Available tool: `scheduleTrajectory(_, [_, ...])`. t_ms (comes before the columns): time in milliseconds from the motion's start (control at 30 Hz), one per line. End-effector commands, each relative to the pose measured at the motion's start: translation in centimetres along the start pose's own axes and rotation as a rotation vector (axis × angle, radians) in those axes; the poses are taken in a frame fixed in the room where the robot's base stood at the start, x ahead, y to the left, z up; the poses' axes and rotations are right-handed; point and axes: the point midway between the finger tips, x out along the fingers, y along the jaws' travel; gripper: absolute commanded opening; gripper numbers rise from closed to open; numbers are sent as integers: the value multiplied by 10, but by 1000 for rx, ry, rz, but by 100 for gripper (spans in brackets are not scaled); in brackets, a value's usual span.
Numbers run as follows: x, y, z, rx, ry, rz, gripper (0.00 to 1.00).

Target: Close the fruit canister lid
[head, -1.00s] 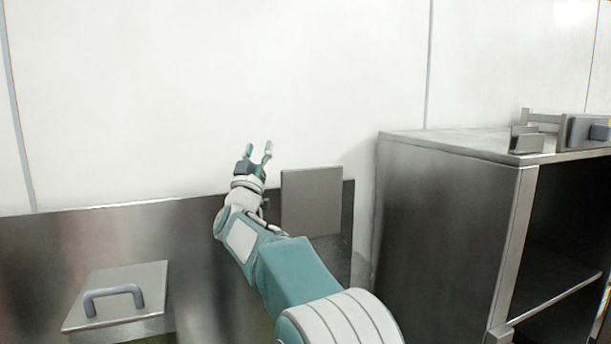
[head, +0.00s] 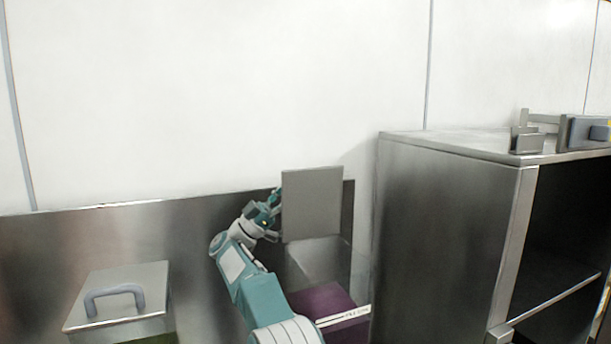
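A flat grey lid (head: 313,215) stands upright, raised open, at the back of a canister with a clear upper part (head: 325,258) and purple contents (head: 325,301). A pale label strip (head: 345,315) crosses the canister's front. My gripper (head: 275,198) is at the lid's left edge, its fingers turned toward the lid. The fingertips are small and overlap the edge, so I cannot tell whether they touch it or how far apart they are. My arm hides the canister's left side.
A second canister at the left has its lid (head: 122,294) down, with a grey handle (head: 114,298) on top. A steel panel (head: 150,235) runs behind both. A large steel cabinet (head: 440,225) stands at the right, with a metal device (head: 585,132) on top.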

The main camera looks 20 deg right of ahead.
Motion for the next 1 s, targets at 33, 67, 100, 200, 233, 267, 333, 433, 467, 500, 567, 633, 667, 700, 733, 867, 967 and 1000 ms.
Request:
scheduleTrajectory(33, [11,0,0,0,1,2,54])
scheduleTrajectory(67, [17,1,0,-1,1,2,54])
scheduleTrajectory(100, [24,0,0,0,1,2,54])
scheduleTrajectory(200, [41,0,0,0,1,1,54])
scheduleTrajectory(233, [45,0,0,0,1,1,54])
scheduleTrajectory(267, [49,0,0,0,1,0,54])
scheduleTrajectory(333, [57,0,0,1,1,0,54])
scheduleTrajectory(433, [64,0,0,1,1,-1,54])
scheduleTrajectory(467, [65,0,0,1,1,-2,54])
scheduleTrajectory(500, [66,0,0,1,1,-2,54])
scheduleTrajectory(567, [66,0,0,1,1,-2,54])
scheduleTrajectory(633, [66,0,0,1,1,-3,54])
scheduleTrajectory(667, [66,0,0,1,1,-3,54])
scheduleTrajectory(700, [66,0,0,1,1,-3,54])
scheduleTrajectory(733, [66,0,0,1,1,-3,54])
scheduleTrajectory(867, [66,0,0,1,1,-3,0])
scheduleTrajectory(967, [66,0,0,1,1,-3,0])
scheduleTrajectory(1000, [66,0,0,1,1,-3,0])
